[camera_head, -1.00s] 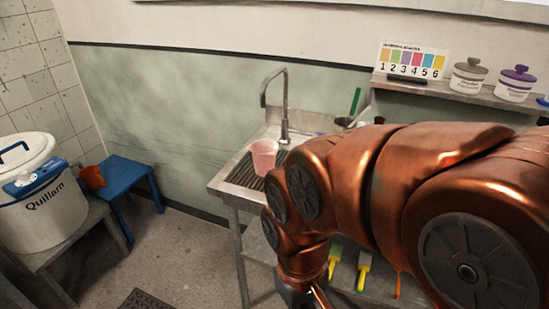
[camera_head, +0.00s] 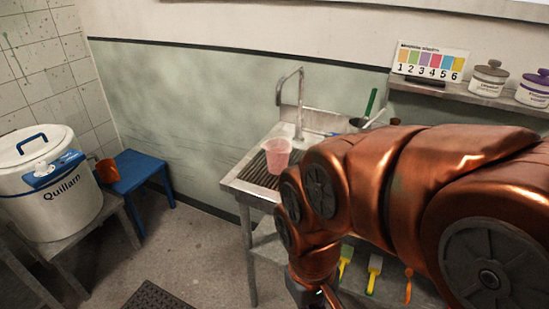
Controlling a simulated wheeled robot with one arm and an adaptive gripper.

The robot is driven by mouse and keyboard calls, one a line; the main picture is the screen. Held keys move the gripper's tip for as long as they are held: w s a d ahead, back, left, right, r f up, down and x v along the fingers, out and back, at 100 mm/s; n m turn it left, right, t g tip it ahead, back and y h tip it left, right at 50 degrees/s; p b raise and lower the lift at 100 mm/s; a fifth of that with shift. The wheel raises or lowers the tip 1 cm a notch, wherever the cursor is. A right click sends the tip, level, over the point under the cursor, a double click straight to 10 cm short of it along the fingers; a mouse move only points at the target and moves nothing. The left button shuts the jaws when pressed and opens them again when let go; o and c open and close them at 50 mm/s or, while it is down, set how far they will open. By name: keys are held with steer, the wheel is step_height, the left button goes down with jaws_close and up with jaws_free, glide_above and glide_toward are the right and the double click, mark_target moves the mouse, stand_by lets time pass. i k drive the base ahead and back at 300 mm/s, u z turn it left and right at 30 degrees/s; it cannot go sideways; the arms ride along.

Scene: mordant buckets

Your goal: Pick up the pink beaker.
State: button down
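The pink beaker (camera_head: 277,156) stands upright on the ribbed drainboard (camera_head: 252,174) at the left end of the metal sink unit. It is translucent and looks empty. My copper arm covers the right part of the sink. My gripper (camera_head: 318,298) is at the bottom edge of the view, below and in front of the sink unit, well apart from the beaker. Only a dark part of it shows, and its fingers are mostly cut off by the frame.
A tap (camera_head: 299,103) rises behind the beaker. A blue stool (camera_head: 138,170) and an orange cup (camera_head: 107,171) are at the left, beside a white Quillarn bucket (camera_head: 50,190). Brushes (camera_head: 373,272) lie on the lower shelf.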

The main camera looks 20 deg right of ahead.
mark_target(278, 149)
steer(key=z, duration=2.9)
steer(key=k, duration=1.75)
steer(key=u, duration=1.95)
steer(key=i, duration=1)
steer(key=u, duration=0.05)
